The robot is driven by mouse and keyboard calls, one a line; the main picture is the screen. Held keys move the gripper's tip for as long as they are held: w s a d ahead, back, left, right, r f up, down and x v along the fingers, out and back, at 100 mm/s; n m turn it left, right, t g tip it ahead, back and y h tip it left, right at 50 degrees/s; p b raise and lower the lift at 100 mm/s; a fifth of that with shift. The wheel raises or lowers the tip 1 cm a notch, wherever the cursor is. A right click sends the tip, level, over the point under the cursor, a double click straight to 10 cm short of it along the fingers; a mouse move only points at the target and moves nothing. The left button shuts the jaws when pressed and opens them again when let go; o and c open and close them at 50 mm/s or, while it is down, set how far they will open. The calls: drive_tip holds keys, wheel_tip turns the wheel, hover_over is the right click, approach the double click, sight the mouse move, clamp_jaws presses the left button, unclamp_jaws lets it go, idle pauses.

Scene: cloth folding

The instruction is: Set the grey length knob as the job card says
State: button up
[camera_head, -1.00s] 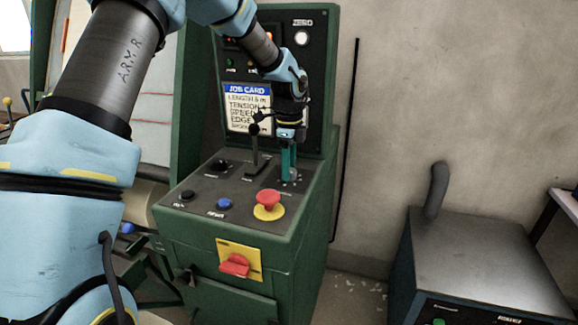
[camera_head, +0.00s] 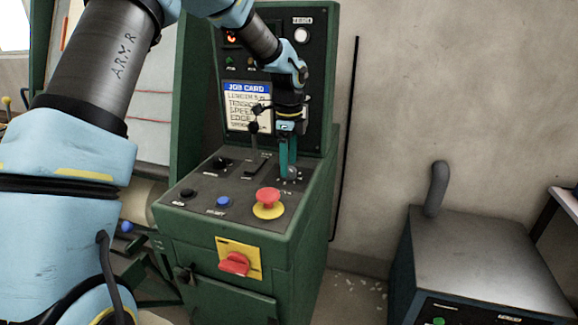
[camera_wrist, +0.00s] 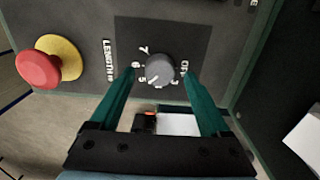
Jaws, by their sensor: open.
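The grey length knob (camera_wrist: 160,68) sits on a dark dial plate on the console top, with numbers around it. A pale line on it points to the lower left in the wrist view, seemingly near the 5. My gripper (camera_wrist: 160,74) is open, its teal fingers on either side of the knob; I cannot tell whether they touch it. In the head view my gripper (camera_head: 288,160) points down at the knob (camera_head: 290,173), partly covering it. The job card (camera_head: 247,105) stands on the upright panel; its length line seems to read 5, but is blurred.
A red emergency button (camera_head: 267,197) on a yellow base is close in front of the knob. A black lever (camera_head: 253,145) stands just left of my gripper. A blue button (camera_head: 223,202) and a red switch (camera_head: 235,264) are further left and lower.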

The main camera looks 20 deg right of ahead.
wheel_tip(320, 180, up, 9)
drive_tip(key=b, duration=0.2)
drive_tip(key=shift+r, duration=0.2)
